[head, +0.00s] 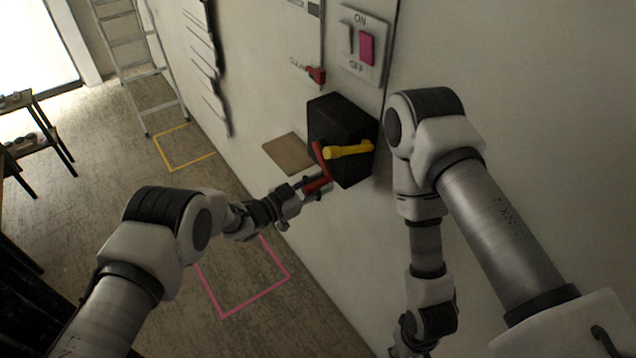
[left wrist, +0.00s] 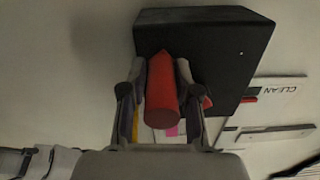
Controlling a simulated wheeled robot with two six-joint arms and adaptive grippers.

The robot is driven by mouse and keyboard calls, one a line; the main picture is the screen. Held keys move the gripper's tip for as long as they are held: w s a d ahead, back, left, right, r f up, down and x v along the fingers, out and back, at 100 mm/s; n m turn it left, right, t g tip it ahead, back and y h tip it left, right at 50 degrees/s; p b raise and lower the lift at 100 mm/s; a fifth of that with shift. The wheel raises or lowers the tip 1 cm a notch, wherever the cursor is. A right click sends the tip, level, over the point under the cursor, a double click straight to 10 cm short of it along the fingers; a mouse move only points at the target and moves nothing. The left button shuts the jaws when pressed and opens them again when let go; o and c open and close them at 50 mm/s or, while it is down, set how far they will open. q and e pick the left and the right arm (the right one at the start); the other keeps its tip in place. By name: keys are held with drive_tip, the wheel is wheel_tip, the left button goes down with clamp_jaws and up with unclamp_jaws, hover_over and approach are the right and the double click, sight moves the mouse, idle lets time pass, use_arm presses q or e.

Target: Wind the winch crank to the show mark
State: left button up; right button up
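The winch is a black box (head: 338,115) on the wall, with a yellow crank arm (head: 348,151) across its front. The arm points left and a little down from its hub. Red parts, which I take for the handle, show by the arm's outer end. My left gripper (head: 318,184) is there. In the left wrist view, the red handle (left wrist: 162,90) lies between the two fingers, which press close on both sides. The black box (left wrist: 205,50) is behind it. I cannot make out a show mark. My right arm hangs at the right with its gripper out of view.
Above the winch are a panel with a red slider (head: 316,75) and an ON/OFF switch with a pink rocker (head: 366,48). A brown board (head: 288,154) is left of the box. A ladder (head: 135,45) stands at the back. Yellow and pink outlines mark the open floor.

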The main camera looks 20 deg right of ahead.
use_arm(q)
drive_tip(key=shift+o, duration=0.8)
drive_tip(key=shift+s, duration=0.1)
